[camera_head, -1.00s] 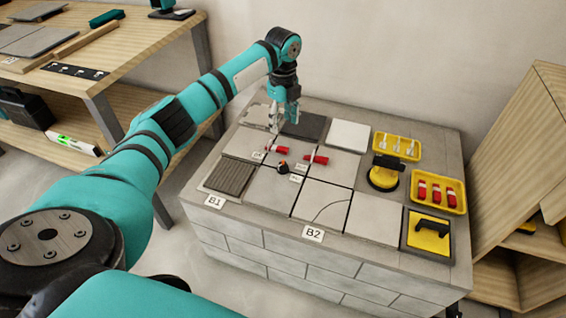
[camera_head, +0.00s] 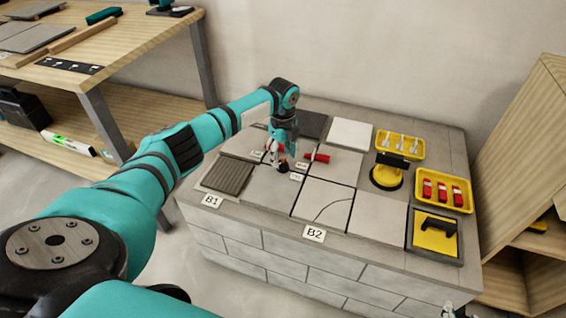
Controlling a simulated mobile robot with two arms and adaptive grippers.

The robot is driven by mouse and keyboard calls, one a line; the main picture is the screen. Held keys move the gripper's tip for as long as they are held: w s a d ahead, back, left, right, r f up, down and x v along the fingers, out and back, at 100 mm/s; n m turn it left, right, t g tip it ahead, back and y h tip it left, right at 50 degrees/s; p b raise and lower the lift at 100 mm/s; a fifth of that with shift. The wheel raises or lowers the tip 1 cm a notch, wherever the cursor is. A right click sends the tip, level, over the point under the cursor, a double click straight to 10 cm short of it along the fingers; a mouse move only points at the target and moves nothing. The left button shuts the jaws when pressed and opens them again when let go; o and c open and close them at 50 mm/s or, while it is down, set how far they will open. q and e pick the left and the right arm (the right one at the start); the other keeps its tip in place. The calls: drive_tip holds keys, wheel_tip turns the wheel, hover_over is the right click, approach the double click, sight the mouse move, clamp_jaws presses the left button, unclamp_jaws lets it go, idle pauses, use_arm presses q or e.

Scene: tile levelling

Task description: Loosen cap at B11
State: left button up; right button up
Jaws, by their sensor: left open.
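My left gripper (camera_head: 277,157) points down over the tiles at the middle left of the block-built bench. It is open, with its fingers around or right beside a red cap (camera_head: 281,147) that it partly hides. I cannot tell whether they touch it. A second red cap (camera_head: 317,157) lies across a tile joint just to the right. A small dark round piece (camera_head: 283,169) sits just in front of the fingers. The small labels by the caps are too small to read, so I cannot tell which is B11. My right gripper cannot be made out.
Labels B1 (camera_head: 211,201) and B2 (camera_head: 314,234) mark the bench's front edge. To the right are a yellow suction lifter (camera_head: 386,178), a yellow tray of white clips (camera_head: 379,143), a yellow tray of red pieces (camera_head: 421,198) and a black-handled yellow tool (camera_head: 431,242). Front tiles are clear.

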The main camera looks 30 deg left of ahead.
use_arm(q)
drive_tip(key=shift+f, duration=1.25)
use_arm(e)
drive_tip(key=shift+w+a+r+t+y, duration=0.15)
drive_tip(key=shift+w+a+r+t, duration=0.1)
drive_tip(key=shift+w+r+t, duration=0.4)
drive_tip(key=shift+w+a+r+t+y, duration=0.2)
drive_tip(key=shift+w+r+t, duration=0.25)
drive_tip(key=shift+r, duration=0.35)
use_arm(q)
clamp_jaws()
